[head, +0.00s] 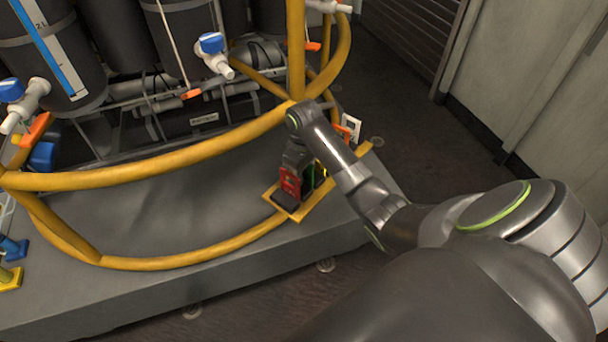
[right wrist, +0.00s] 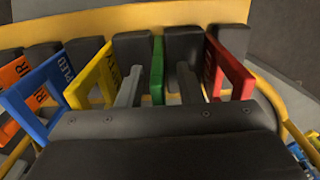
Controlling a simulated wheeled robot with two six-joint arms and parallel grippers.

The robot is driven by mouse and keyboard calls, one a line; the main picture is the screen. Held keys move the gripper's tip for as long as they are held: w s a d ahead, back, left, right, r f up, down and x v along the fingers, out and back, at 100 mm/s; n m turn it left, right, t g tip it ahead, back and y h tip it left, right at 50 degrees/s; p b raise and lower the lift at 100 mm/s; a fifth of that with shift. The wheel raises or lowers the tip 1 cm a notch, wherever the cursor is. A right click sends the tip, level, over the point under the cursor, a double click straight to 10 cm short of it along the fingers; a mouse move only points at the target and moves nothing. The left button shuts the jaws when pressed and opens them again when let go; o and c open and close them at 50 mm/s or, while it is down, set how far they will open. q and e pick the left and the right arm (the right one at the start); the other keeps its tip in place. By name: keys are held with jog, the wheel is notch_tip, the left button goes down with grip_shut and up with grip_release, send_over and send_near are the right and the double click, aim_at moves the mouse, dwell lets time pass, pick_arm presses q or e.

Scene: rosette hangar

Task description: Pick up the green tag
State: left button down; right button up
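The green tag (right wrist: 157,70) stands upright in a row of coloured tags in the right wrist view. Only a thin strip of it shows in the head view (head: 310,173). My right gripper (right wrist: 157,86) is open, with one grey finger on each side of the green tag and visible gaps between. In the head view my right gripper (head: 296,166) reaches down over the yellow-edged tag holder (head: 298,214) and hides part of the row. The lower part of the green tag is hidden behind the gripper body. My left gripper is not in view.
A red tag (right wrist: 230,68) stands just right of the fingers, a yellow tag (right wrist: 92,77) just left. A blue tag (right wrist: 42,92) and an orange tag (right wrist: 14,72) are further left. A yellow rail (head: 180,157) curves close beside my right arm.

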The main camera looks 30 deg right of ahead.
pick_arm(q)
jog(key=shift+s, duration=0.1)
pick_arm(e)
grip_shut()
